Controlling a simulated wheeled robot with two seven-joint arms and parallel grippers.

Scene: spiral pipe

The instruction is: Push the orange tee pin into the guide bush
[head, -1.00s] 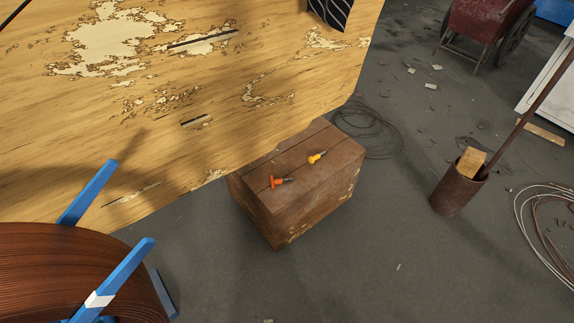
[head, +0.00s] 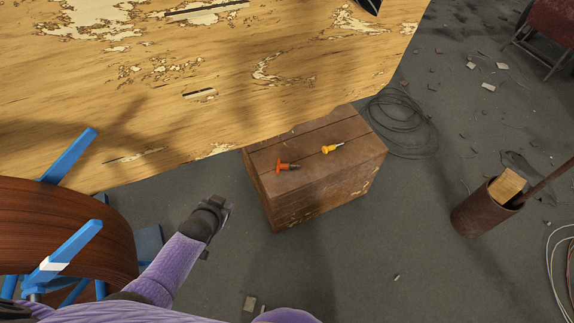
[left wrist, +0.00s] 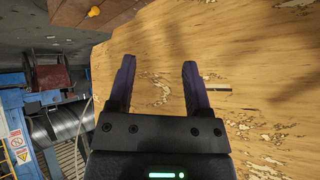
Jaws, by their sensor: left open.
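The orange tee pin (head: 287,166) lies on top of a brown wooden crate (head: 318,195) in the head view. A second pin with a yellow handle (head: 332,148) lies to its right on the same crate. My left gripper (head: 228,216) is left of the crate and nearer to me, apart from both pins. In the left wrist view its two fingers (left wrist: 158,66) are spread with nothing between them. I cannot make out the guide bush in either view. My right gripper is not in view.
A worn wooden tabletop (head: 200,120) fills the upper left, close behind the crate.

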